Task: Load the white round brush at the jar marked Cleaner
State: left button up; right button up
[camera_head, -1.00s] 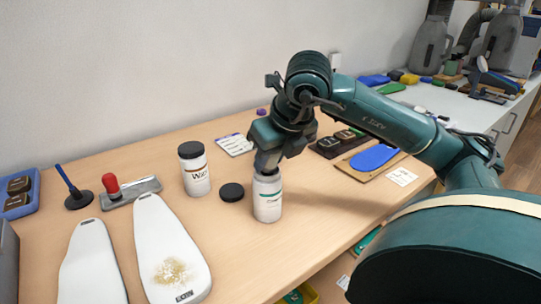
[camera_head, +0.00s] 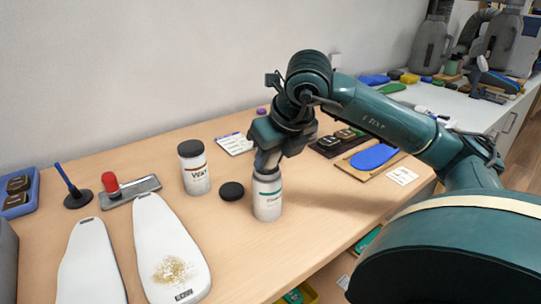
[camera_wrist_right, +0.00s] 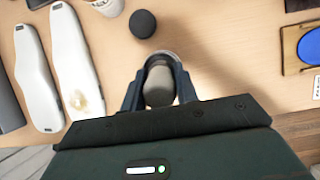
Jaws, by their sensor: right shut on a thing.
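The jar with a green band (camera_head: 267,205) stands upright and open on the wooden table; its label looks like Cleaner but is small. My right gripper (camera_head: 267,162) points down right over the jar's mouth. In the right wrist view the gripper (camera_wrist_right: 160,92) is shut on a pale, rounded thing (camera_wrist_right: 159,88), which looks like the white round brush seen from above. The jar's rim (camera_wrist_right: 163,54) shows just beyond it. The brush's lower end is hidden, so I cannot tell how deep it is in the jar. My left gripper is not in view.
A dark round lid (camera_head: 231,191) lies left of the jar, and a dark-capped jar (camera_head: 195,170) stands beyond it. Two white insole forms (camera_head: 168,252) lie at the front left, one with a tan stain. A blue insole (camera_head: 374,157) lies on a board at the right.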

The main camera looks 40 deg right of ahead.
jog(key=shift+f, duration=0.1)
dwell(0.3)
notch_tip(320, 180, up, 7)
jog(key=p, duration=0.6)
dwell(0.9)
